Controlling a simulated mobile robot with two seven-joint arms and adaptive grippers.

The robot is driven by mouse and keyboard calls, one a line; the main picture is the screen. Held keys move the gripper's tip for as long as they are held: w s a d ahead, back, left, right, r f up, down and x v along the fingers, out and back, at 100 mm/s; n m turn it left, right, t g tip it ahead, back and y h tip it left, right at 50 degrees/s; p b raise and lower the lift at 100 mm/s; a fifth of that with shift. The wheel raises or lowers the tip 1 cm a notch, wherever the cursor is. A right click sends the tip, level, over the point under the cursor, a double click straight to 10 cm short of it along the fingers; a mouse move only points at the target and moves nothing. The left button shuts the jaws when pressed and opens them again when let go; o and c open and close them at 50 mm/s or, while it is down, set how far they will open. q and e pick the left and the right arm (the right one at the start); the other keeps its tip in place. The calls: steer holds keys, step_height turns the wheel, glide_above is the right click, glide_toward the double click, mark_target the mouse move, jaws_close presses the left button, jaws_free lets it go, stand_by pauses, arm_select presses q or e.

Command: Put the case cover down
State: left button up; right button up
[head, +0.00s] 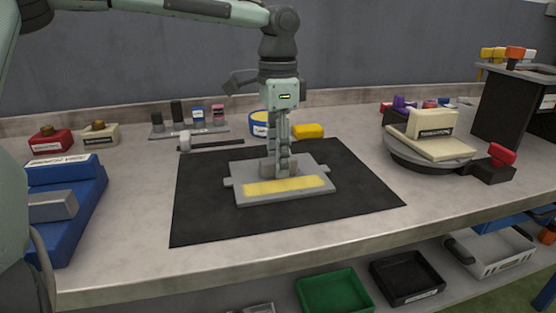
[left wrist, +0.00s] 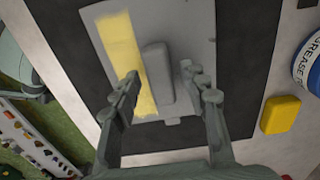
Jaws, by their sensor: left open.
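The case cover (head: 235,172) is a flat grey plate with a yellow stripe, small end tabs and a raised grey handle block. It appears to lie flat on the black mat (head: 200,220) in the head view. In the left wrist view the cover (left wrist: 190,30) shows its handle block standing between my fingers. My left gripper (head: 280,166) points straight down over the handle. In the left wrist view this gripper (left wrist: 168,90) is open, with a fingertip on each side of the block and gaps visible. My right gripper is not in view.
A turntable (head: 400,157) bearing a cream block stands on the right. A blue box (head: 75,200) is at the left. A yellow block (head: 308,131) and a blue-and-white tin (head: 260,124) stand behind the mat. The mat around the cover is clear.

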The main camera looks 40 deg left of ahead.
arm_select(q)
step_height(320, 180, up, 11)
stand_by(0.3)
